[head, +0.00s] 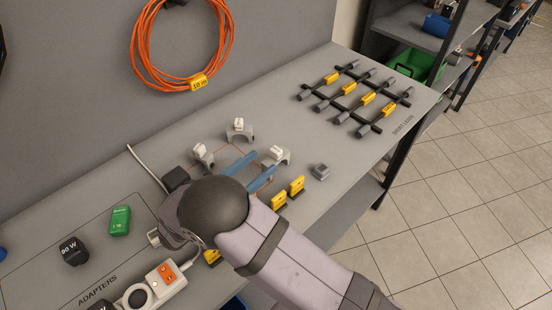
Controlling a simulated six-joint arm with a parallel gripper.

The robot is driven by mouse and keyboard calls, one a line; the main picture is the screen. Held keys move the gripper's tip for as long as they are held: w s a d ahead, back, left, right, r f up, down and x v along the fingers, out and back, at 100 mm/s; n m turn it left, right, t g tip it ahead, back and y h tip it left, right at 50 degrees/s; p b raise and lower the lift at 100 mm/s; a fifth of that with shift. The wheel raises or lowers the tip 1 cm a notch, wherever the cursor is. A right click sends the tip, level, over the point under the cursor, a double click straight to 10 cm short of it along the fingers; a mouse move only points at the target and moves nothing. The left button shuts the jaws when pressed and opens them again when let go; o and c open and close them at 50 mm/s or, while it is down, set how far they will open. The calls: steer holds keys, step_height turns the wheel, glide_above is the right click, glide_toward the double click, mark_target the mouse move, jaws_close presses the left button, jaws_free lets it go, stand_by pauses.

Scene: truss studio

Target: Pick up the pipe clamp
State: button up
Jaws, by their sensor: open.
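Three grey arch-shaped pieces with white tops look like pipe clamps; I cannot tell which one the task means. One clamp (279,156) is just beyond the fingertips, another clamp (240,130) stands farther back, and a third clamp (203,154) is to the left. My gripper (264,161) has two blue fingers spread apart, with nothing visible between them. It points up and to the right over the bench, its tips close to the right-hand clamp. I cannot tell whether they touch it. My wrist and arm hide part of the bench below.
Yellow-tagged pieces (297,186) and a small grey block (320,171) are to the right. A rack of dark tools (355,97) lies at the far right of the bench (290,122). Adapters (73,250) and a power strip (150,289) are at left. An orange cable (140,55) hangs on the wall.

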mark_target(273, 155)
steer(key=shift+p+x, duration=0.85)
steer(key=shift+x, duration=0.85)
steer(key=shift+f+p+x, duration=0.15)
steer(key=shift+p+x, duration=0.2)
steer(key=shift+x, duration=0.65)
steer(key=shift+f+p+x, duration=0.1)
steer(key=shift+p+x, duration=0.25)
steer(key=shift+x, duration=0.65)
jaws_close()
